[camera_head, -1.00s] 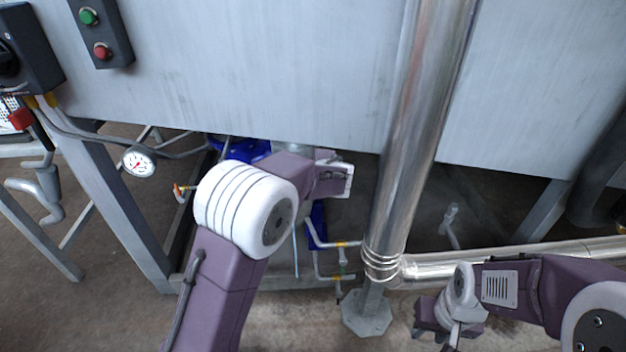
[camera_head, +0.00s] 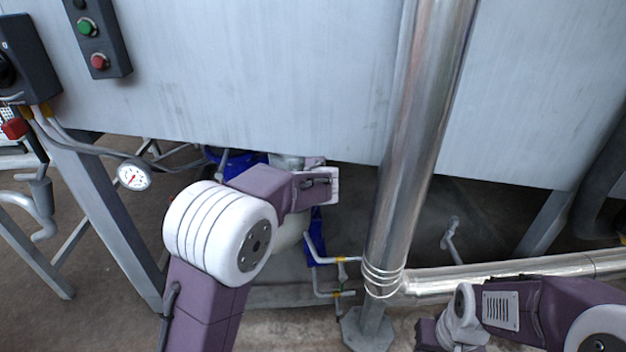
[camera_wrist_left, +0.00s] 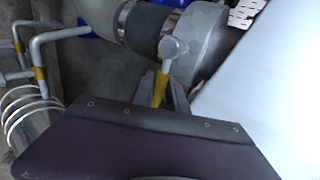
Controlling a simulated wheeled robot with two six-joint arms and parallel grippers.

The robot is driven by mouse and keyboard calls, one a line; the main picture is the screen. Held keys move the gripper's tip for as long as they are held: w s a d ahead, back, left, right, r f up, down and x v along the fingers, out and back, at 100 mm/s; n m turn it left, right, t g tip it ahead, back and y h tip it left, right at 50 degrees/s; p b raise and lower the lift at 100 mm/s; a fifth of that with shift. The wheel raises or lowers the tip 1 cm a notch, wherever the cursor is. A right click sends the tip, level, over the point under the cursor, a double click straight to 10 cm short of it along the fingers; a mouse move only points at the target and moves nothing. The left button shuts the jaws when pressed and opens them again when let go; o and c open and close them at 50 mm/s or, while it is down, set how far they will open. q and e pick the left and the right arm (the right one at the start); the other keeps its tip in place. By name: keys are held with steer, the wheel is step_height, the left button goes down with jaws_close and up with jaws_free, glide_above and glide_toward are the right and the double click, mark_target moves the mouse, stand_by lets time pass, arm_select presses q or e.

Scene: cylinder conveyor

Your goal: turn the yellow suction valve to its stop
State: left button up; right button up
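The yellow suction valve handle (camera_wrist_left: 160,88) shows in the left wrist view as a short yellow lever below a round grey valve stem (camera_wrist_left: 173,48). A grey valve body and a dark sleeve sit behind it. My left gripper (camera_wrist_left: 168,96) is at the lever; dark finger parts show beside it, mostly hidden behind my wrist housing. I cannot tell whether they touch or grip it. In the head view my left forearm reaches under the tank and hides the valve. My right gripper (camera_head: 430,336) is low at the right, its fingertips not clear.
A large grey tank (camera_head: 260,90) hangs above my left arm. A steel vertical pipe (camera_head: 405,150) stands to the right of it. Blue equipment (camera_head: 316,240), thin pipes with yellow bands and a gauge (camera_head: 134,175) are nearby. Open floor shows at the lower left.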

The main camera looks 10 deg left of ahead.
arm_select(q)
steer(key=shift+o, duration=1.2)
steer(key=p+v, duration=0.2)
steer(key=v, duration=0.7)
